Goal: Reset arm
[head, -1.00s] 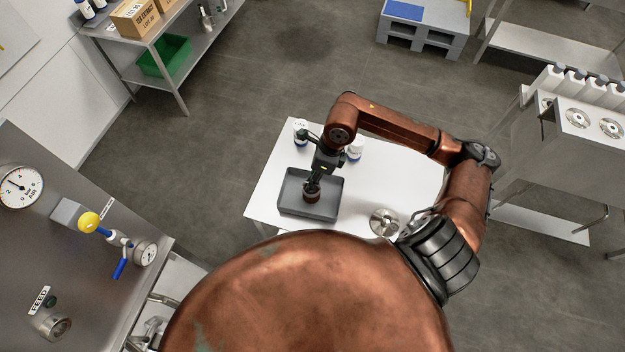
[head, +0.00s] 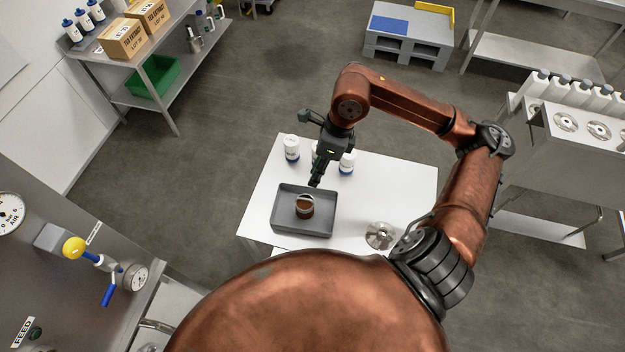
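My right arm reaches over the white table from the right. My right gripper (head: 315,181) points down above the far part of the grey tray (head: 289,229), apart from the small jar with brown contents (head: 305,206). The jar stands upright in the tray. The fingers look close together from this angle, so their opening cannot be judged, and nothing shows between them. My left gripper is not in view.
White bottles with blue labels (head: 291,149) (head: 347,162) stand behind the tray, one more partly hidden by my gripper. A round metal piece (head: 379,235) lies at the table's front right. The table's right part (head: 405,190) is clear. A gauge panel (head: 60,215) stands left.

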